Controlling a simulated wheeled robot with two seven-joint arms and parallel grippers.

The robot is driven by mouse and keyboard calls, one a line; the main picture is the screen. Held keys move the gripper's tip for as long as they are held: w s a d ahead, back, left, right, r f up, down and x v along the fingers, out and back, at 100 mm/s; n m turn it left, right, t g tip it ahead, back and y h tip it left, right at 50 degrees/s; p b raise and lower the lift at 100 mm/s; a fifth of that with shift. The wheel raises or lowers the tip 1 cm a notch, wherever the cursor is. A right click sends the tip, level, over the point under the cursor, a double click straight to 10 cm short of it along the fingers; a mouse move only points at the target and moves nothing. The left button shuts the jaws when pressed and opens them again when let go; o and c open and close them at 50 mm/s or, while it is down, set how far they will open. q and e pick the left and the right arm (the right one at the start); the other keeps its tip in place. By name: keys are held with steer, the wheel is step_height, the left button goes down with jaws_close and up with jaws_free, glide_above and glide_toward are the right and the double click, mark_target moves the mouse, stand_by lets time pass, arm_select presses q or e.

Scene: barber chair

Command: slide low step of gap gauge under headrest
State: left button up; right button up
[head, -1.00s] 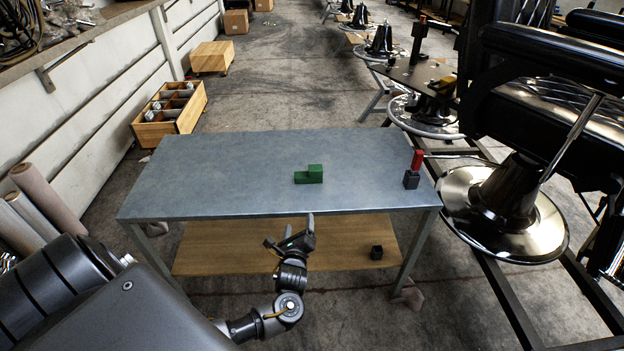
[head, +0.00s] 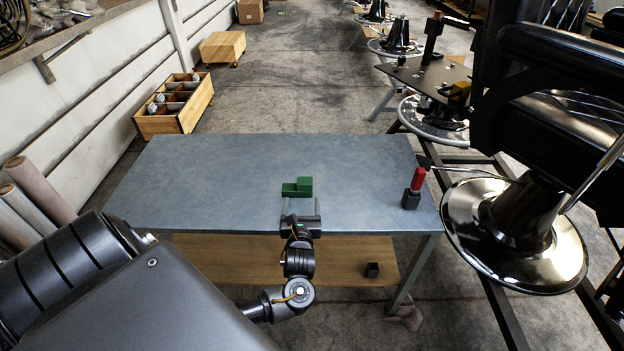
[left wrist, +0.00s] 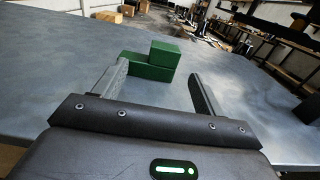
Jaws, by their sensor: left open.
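The gap gauge is a green stepped block (head: 298,187) on the blue-grey table top, with its low step on the left and its high step on the right. It also shows in the left wrist view (left wrist: 150,62), just beyond the fingers. My left gripper (head: 300,206) is open and empty at the table's front edge, its two fingers pointing at the gauge with a small gap before it. The barber chair's dark padded part (head: 560,85) is at the upper right; I cannot tell which part is the headrest. My right gripper is not in view.
A red piece on a dark block (head: 412,190) stands at the table's right end. The table top (head: 220,175) is otherwise clear. The chair's round chrome base (head: 510,240) is close to the table's right side. A small dark cube (head: 372,270) lies on the lower wooden shelf (head: 220,262).

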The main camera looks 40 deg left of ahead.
mark_target(305, 178)
arm_select(q)
steer(key=shift+w, duration=0.15)
steer(key=shift+w+a, duration=0.1)
steer(key=shift+w+a+r, duration=0.1)
steer(key=shift+w+a, duration=0.25)
steer(key=shift+w, duration=0.3)
steer(key=x, duration=0.3)
steer(key=shift+w+b, duration=0.3)
steer(key=shift+w, duration=0.05)
steer(key=shift+w+a, duration=0.2)
steer(key=shift+a, duration=0.1)
steer(key=x, duration=0.5)
steer(key=shift+r, duration=0.15)
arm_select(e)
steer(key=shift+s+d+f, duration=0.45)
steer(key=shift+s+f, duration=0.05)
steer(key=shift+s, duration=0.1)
arm_select(q)
steer(key=shift+c, duration=0.3)
steer(key=c, duration=1)
